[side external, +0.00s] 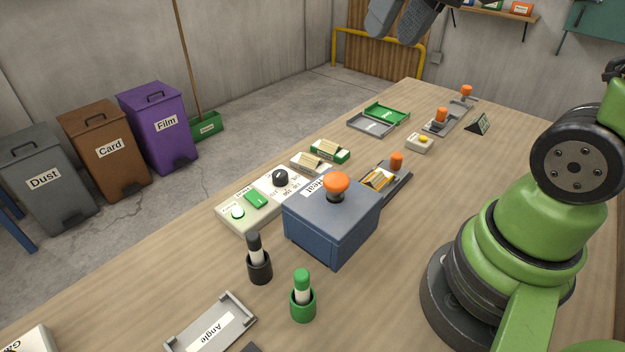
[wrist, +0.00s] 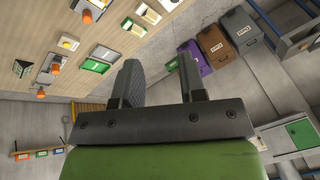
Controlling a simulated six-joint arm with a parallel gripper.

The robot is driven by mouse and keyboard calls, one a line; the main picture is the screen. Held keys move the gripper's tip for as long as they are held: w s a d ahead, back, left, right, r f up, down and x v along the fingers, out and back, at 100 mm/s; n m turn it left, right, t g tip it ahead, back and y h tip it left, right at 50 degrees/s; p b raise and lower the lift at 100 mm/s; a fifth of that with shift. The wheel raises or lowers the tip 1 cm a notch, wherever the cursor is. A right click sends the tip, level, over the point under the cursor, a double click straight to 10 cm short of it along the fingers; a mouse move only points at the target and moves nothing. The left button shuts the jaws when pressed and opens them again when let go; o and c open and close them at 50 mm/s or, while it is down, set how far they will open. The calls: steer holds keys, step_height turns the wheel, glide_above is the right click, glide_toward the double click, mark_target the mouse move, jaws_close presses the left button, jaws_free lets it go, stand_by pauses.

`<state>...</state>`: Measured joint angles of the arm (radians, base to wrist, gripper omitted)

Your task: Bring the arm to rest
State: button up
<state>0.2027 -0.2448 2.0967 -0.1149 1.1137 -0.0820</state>
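My gripper (wrist: 160,80) shows in the wrist view with its two grey fingers apart and nothing between them. In the side view only the dark fingers of my gripper (side external: 408,18) show at the top edge, high above the far part of the table (side external: 415,290). The gripper touches nothing that I can see. My green arm stands at the right of the side view, and much of it is outside the picture.
A blue heat box (side external: 325,225) with an orange knob stands mid-table. Labelled bins (side external: 105,145) stand on the floor.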

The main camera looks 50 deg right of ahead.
steer(key=s+a+n+t+y, duration=0.1)
steer(key=s+a+t, duration=0.2)
steer(key=s, duration=0.4)
steer(key=shift+s+a+f+n, duration=0.3)
steer(key=shift+a+f+n, duration=0.1)
steer(key=shift+a, duration=0.45)
